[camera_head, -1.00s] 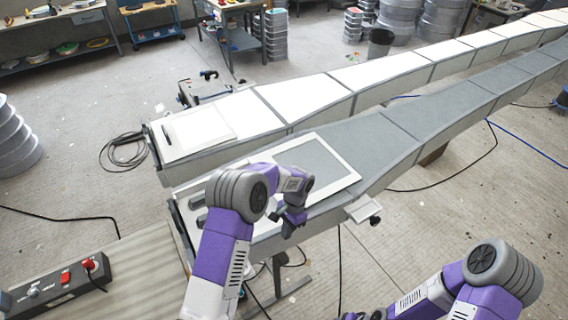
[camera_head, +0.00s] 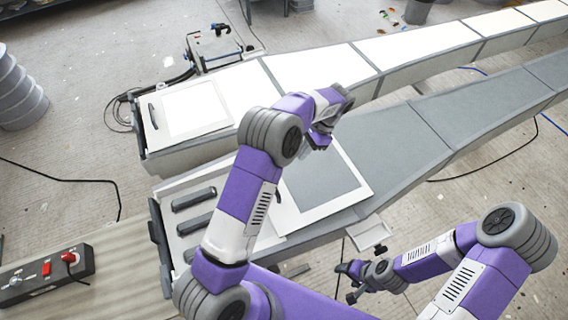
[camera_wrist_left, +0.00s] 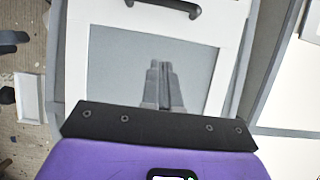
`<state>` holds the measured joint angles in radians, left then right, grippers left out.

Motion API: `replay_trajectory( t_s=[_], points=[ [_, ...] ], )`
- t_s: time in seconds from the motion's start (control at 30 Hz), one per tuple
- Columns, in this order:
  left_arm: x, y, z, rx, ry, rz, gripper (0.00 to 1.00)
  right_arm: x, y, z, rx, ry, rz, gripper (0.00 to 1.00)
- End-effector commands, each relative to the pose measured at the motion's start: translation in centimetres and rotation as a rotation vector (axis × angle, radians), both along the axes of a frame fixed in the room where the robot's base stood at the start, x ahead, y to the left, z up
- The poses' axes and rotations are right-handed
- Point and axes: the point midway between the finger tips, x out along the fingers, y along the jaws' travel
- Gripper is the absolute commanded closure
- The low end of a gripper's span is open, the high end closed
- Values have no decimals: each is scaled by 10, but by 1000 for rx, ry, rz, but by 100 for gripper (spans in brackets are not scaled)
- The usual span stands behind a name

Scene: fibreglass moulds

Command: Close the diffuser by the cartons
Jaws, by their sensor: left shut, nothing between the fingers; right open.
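A white-framed panel with a grey pane (camera_head: 345,203) lies on the near long unit, which I take to be the diffuser. Left of it, an uncovered bay (camera_head: 172,215) shows dark bars. My left gripper (camera_head: 318,140) is shut and empty over the panel. Its fingertips also show over the grey pane in the left wrist view (camera_wrist_left: 160,66). My right gripper (camera_head: 350,282) is open and empty, low in front of the unit. I cannot make out any cartons.
The far long unit carries a lit white panel with a dark handle (camera_head: 190,108). A small ledge (camera_head: 368,235) juts from the near unit's front. A switch box (camera_head: 45,272) sits at lower left. Cables lie on the floor.

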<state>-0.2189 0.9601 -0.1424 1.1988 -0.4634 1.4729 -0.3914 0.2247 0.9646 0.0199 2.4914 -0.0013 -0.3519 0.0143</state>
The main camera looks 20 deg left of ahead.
Motion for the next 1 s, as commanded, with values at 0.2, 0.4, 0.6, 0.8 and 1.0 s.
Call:
replay_trajectory(
  t_s=[0.2, 0.4, 0.6, 0.8, 1.0],
  points=[
    [-15, 13, -37, 0, 7, 2, 100, 0, 0, 5, 0, 0, -1, 34],
    [-30, 26, -76, 1, 6, 3, 100, 1, 0, 11, 0, -1, 0, 34],
    [-48, 42, -74, 0, 2, 2, 100, 0, 0, 20, 0, -1, 0, 34],
    [-58, 52, -73, -1, 1, 2, 100, 0, 0, 24, 0, -1, 0, 34],
    [-60, 53, -73, -1, 0, 1, 100, 0, 0, 24, 0, -1, 0, 34]
  ],
)
